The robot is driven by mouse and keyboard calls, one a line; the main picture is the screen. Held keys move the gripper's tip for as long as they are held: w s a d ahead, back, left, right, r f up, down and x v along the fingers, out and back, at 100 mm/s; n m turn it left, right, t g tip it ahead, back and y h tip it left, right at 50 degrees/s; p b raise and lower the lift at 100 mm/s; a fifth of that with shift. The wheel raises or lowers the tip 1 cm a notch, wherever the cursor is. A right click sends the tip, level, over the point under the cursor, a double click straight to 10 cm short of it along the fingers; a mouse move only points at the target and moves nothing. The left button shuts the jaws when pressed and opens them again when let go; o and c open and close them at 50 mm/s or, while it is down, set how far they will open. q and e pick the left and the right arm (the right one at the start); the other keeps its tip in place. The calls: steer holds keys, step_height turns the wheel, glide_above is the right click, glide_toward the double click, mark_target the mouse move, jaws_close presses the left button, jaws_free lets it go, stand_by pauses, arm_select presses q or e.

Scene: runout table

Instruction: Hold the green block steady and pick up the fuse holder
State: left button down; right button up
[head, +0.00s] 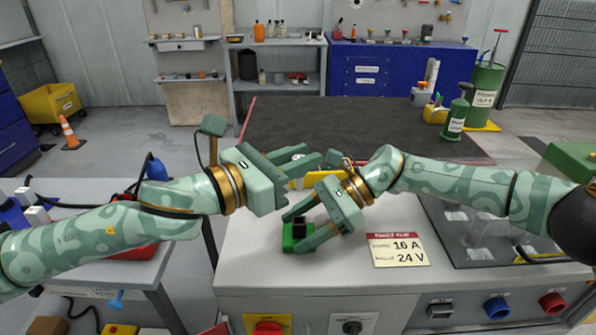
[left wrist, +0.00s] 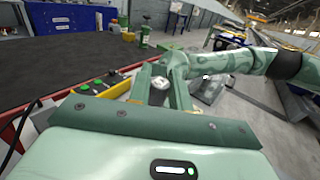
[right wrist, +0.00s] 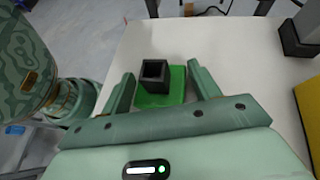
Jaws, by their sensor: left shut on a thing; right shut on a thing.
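The green block (head: 289,243) sits on the pale bench top with a black square open-topped socket (right wrist: 154,73) on it. My right gripper (head: 308,228) reaches down to the block. In the right wrist view its two fingers stand on either side of the block (right wrist: 176,98), shut on it. My left gripper (head: 312,158) is higher and further back, above the bench's far edge. It is shut on a small pale grey, round-ended piece (left wrist: 158,84), which looks to be the fuse holder. The fingers hide most of this piece. It is clear of the socket.
A card (head: 398,248) marked 16 A and 24 V lies right of the block. A yellow box (left wrist: 104,86) with buttons is behind my grippers. A dark tray (head: 490,215) is at the right. Switches and sockets line the bench front (head: 400,285).

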steer(key=o, duration=0.8)
steer(key=shift+f, duration=0.1)
steer(key=shift+o, duration=0.2)
